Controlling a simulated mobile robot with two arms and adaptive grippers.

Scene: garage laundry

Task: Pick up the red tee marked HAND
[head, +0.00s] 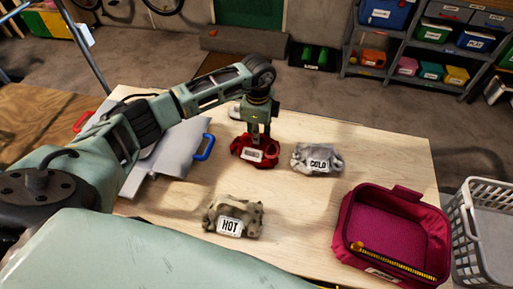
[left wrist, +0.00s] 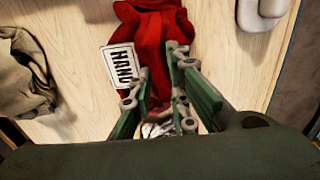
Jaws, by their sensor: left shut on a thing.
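The red tee (head: 256,157) lies crumpled on the wooden table (head: 300,252), at the upper middle of the head view. In the left wrist view the red tee (left wrist: 155,40) shows its white label reading HAND. My left gripper (head: 258,143) points down onto the tee from above. In the left wrist view my left gripper (left wrist: 160,85) has its fingers close together with red cloth between them. The tee still appears to rest on the table. My right gripper is not in view.
A camouflage bundle marked HOT (head: 246,208) and a grey one marked COLD (head: 314,156) lie near the tee. A magenta bin (head: 436,213) stands at the right, beside a white basket (head: 468,250). A grey board with a blue handle (head: 205,147) lies left.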

